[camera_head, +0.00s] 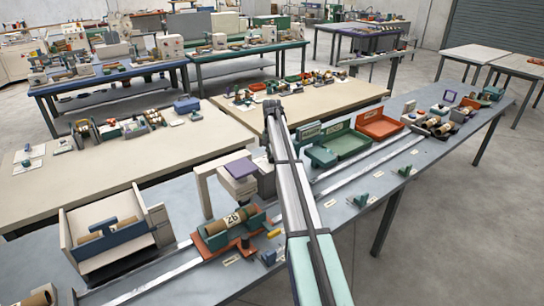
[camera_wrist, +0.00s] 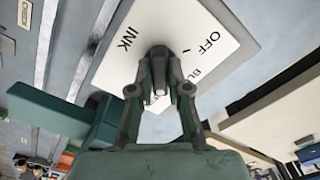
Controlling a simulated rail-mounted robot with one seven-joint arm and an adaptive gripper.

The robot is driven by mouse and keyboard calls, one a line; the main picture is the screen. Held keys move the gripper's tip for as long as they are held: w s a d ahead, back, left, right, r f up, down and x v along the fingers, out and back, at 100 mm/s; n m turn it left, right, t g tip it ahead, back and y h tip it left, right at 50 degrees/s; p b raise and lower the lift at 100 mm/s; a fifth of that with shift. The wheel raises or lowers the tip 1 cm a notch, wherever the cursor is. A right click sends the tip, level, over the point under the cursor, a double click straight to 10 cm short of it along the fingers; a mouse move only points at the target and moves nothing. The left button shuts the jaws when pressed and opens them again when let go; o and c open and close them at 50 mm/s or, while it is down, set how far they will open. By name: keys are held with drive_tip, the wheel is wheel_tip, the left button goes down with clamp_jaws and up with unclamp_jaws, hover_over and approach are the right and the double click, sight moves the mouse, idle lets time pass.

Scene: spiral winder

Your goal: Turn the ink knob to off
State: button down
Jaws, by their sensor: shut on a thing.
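In the wrist view, a white plate (camera_wrist: 112,72) bears the printed words INK and OFF and a partly hidden word starting with B. A dark knob (camera_wrist: 159,52) stands out from the middle of the plate. My gripper (camera_wrist: 160,78) is shut on the knob, with its two fingers on either side of it. A light mark shows on the end of the knob, but I cannot tell which word the knob points to. In the head view my arm crosses the middle of the bench and hides the gripper, and the knob cannot be made out there.
The blue-grey bench (camera_head: 350,215) carries a white stand with a purple top (camera_head: 240,168), a numbered roll in a red-brown cradle (camera_head: 222,238), and green (camera_head: 345,145) and orange (camera_head: 379,124) trays. An open box (camera_head: 90,255) stands at the left. Clear floor lies at the right.

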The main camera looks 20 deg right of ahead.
drive_tip(key=n+b, duration=0.1)
drive_tip(key=n, duration=0.4)
drive_tip(key=shift+f+b, duration=0.1)
drive_tip(key=shift+b, duration=0.3)
drive_tip(key=shift+n+b, duration=0.55)
drive_tip(key=shift+n, duration=1.85)
drive_tip(key=c, duration=1.1)
unclamp_jaws()
wheel_tip(320, 180, up, 12)
drive_tip(key=shift+r, duration=0.1)
